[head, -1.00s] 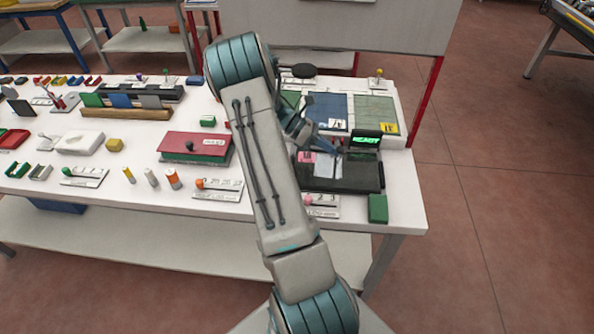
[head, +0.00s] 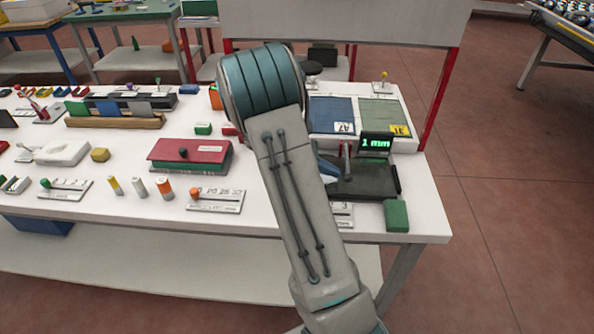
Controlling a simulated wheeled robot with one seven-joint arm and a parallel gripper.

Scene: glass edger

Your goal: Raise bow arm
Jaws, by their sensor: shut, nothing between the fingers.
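A black gauge (head: 372,182) stands at the right end of the white table. Its small display (head: 376,143) reads "1 mm" in green. A grey upright piece (head: 347,158) rises at the gauge's left side; it may be the bow arm, but I cannot tell for sure, nor whether it is raised. My gripper (head: 330,172) is mostly hidden behind my own arm. Only a bluish part of it shows, low at the gauge's left side and close to the upright piece. It looks shut with nothing held. Whether it touches the piece cannot be seen.
A green block (head: 397,216) sits at the table's front right corner. Blue (head: 331,115) and green (head: 385,115) pads lie behind the gauge. A red-lidded box (head: 188,155) and several small cylinders stand left of my arm.

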